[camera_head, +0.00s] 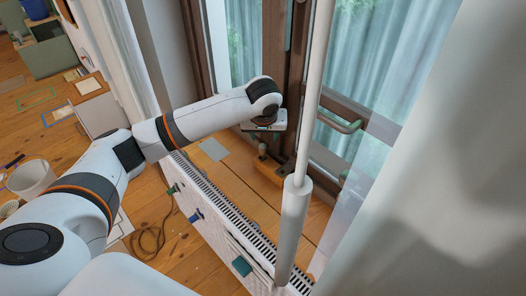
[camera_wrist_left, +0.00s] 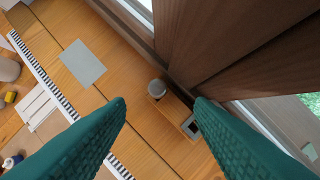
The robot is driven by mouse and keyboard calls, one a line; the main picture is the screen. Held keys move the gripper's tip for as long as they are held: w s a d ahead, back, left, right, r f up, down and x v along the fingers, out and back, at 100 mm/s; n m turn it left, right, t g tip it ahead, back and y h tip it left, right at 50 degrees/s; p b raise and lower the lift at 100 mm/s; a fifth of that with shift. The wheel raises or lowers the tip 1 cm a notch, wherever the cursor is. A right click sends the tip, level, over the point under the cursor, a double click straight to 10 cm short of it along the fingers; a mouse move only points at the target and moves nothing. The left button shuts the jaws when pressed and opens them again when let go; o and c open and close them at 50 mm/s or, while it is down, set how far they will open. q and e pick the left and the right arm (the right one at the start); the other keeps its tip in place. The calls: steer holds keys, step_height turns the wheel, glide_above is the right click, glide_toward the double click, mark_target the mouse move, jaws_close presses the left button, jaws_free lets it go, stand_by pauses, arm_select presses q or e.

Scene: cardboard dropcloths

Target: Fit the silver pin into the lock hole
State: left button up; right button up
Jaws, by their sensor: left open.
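A small wooden block (camera_wrist_left: 174,108) lies on the wooden sill beside the dark window frame. A short, round-topped grey-silver pin (camera_wrist_left: 156,88) stands at its far-left end in the left wrist view. A dark square lock hole (camera_wrist_left: 190,127) shows at the other end, partly beside the right finger. My left gripper (camera_wrist_left: 159,102) is open with two teal fingers spread above the block and nothing between the pads. In the head view my left gripper (camera_head: 272,152) hangs over the block (camera_head: 267,172), which it partly hides. My right gripper is not in view.
A white radiator with a slotted top (camera_head: 225,209) runs along the sill. A grey flat sheet (camera_wrist_left: 82,63) lies on the sill. The window handle (camera_head: 340,124) and a white vertical pole (camera_head: 293,220) stand close on the right. A bucket (camera_head: 32,178) is at left.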

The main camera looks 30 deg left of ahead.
mark_target(263, 147)
arm_select(q)
steer(key=p+x, duration=0.1)
steer(key=x, duration=0.7)
steer(key=shift+a+f, duration=0.15)
steer(key=shift+f, duration=0.15)
jaws_close()
